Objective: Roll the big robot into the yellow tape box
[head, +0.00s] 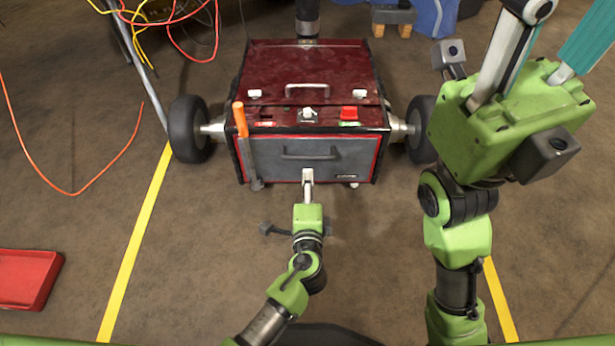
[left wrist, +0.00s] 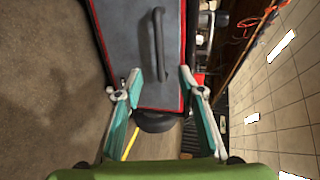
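The big robot (head: 308,70) is a dark red box with a grey front, a front handle (head: 308,156), a lid handle and two black wheels. It stands at the far end of the floor between two yellow tape lines (head: 137,240); its left wheel is beside the left line's far end. My left gripper (head: 308,176) is at its front, just below the front handle. The left wrist view shows the fingers apart, with the handle (left wrist: 159,45) ahead; I cannot tell whether they touch. My right gripper (head: 560,35) is raised at the upper right, fingers spread and empty.
An orange lever (head: 240,120) and a red switch (head: 348,113) are on the robot's front. Red and yellow cables hang at the upper left, and an orange cable (head: 70,190) lies on the floor. A red tray (head: 28,278) is at the left. The floor between the tape lines is clear.

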